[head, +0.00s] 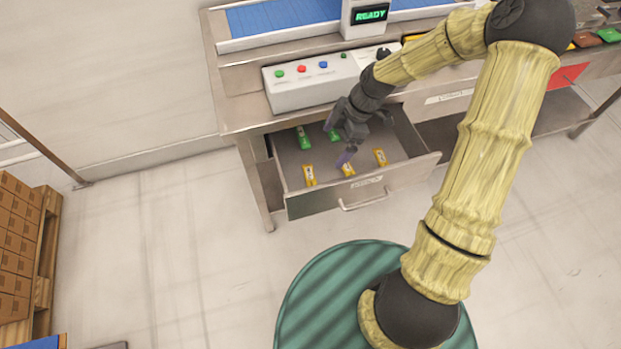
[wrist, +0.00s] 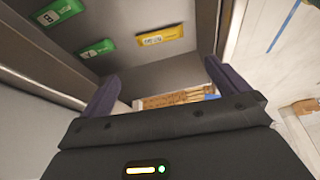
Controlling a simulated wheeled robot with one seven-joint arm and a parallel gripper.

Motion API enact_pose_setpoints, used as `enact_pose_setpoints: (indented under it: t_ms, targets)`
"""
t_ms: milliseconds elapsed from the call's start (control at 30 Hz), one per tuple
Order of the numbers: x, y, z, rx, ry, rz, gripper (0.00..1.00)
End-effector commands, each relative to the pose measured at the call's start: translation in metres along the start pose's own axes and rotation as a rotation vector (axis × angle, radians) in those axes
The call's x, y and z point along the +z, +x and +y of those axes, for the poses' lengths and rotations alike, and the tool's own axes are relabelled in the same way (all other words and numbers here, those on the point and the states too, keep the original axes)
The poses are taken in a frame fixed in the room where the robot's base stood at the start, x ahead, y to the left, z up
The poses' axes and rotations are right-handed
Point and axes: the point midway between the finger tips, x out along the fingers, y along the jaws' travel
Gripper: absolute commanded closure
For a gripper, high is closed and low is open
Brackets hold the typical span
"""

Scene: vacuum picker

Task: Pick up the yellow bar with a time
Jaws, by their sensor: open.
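Two green packets, a left one (head: 304,138) and a right one (head: 334,135), lie farther back. My gripper (head: 341,143) is open and empty, above the drawer. In the wrist view, one yellow bar (wrist: 160,36) lies beyond the open fingers (wrist: 162,74); its dark print is too small to read surely. Green packets (wrist: 97,48) lie to its left, one marked B (wrist: 58,12).
The drawer walls and front panel with its handle (head: 363,201) bound the space. A control box (head: 312,83) with colored buttons and a READY display (head: 370,15) stand on the bench above. A pallet of boxes (head: 18,245) stands at left.

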Motion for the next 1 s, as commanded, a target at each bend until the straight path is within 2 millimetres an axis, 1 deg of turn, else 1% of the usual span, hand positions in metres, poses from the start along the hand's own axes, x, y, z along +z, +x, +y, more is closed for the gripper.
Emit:
enact_pose_setpoints:
  t_ms: [33, 100, 500, 633, 1000]
  targets:
    - [-0.001, 0.010, -0.001, -0.006, -0.002, 0.001, 0.00]
    - [-0.001, 0.023, -0.001, -0.006, -0.001, 0.002, 0.00]
    - [0.000, 0.091, -0.001, -0.005, 0.001, 0.001, 0.00]
    - [0.000, 0.102, -0.001, -0.002, 0.001, 0.000, 0.00]
    - [0.000, 0.105, 0.000, -0.001, 0.001, 0.000, 0.00]
